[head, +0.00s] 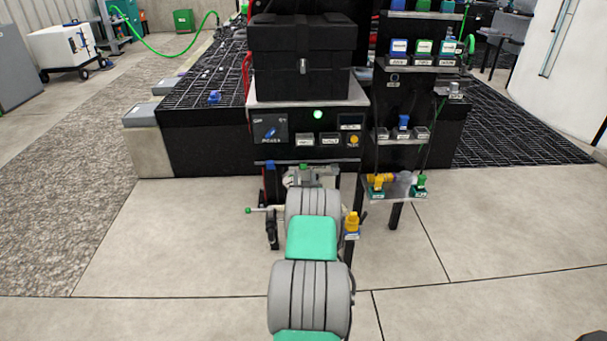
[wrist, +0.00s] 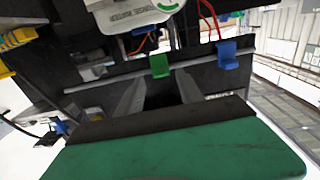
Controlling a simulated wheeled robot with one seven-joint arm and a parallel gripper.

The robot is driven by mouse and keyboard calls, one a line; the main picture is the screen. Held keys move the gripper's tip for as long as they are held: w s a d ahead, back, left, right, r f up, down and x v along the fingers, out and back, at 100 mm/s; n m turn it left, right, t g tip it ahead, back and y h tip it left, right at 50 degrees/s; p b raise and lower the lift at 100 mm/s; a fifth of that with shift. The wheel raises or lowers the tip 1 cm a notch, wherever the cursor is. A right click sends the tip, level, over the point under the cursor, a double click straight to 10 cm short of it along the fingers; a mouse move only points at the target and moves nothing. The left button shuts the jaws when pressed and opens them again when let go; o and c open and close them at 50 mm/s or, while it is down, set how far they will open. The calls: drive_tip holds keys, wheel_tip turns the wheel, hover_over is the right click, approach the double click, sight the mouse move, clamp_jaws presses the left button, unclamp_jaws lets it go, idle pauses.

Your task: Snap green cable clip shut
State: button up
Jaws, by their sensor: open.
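A green cable clip (wrist: 159,66) sits on a thin grey rail (wrist: 105,82) in the wrist view, at the middle of the picture. I cannot tell whether the clip is open or snapped shut. My gripper (wrist: 161,78) is open, its two grey fingers pointing at the rail on either side of the green clip's line. No contact with the clip is clear. In the head view my arm hides most of the area around the gripper and the clip.
A blue clip (wrist: 228,54) is on the same rail to the right. A white round-bottomed device (wrist: 135,12) with red wires hangs above. A yellow part (wrist: 17,38) is at the left. In the head view, a black panel (head: 305,135) stands behind my arm, with a shelf rack (head: 400,110) at its right.

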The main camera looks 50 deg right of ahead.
sight(303, 169)
drive_tip(key=x, duration=0.3)
drive_tip(key=shift+w+d+b, duration=0.1)
drive_tip(key=shift+w+b, duration=0.05)
drive_tip(key=shift+b, duration=0.2)
drive_tip(key=shift+c, duration=0.3)
clamp_jaws()
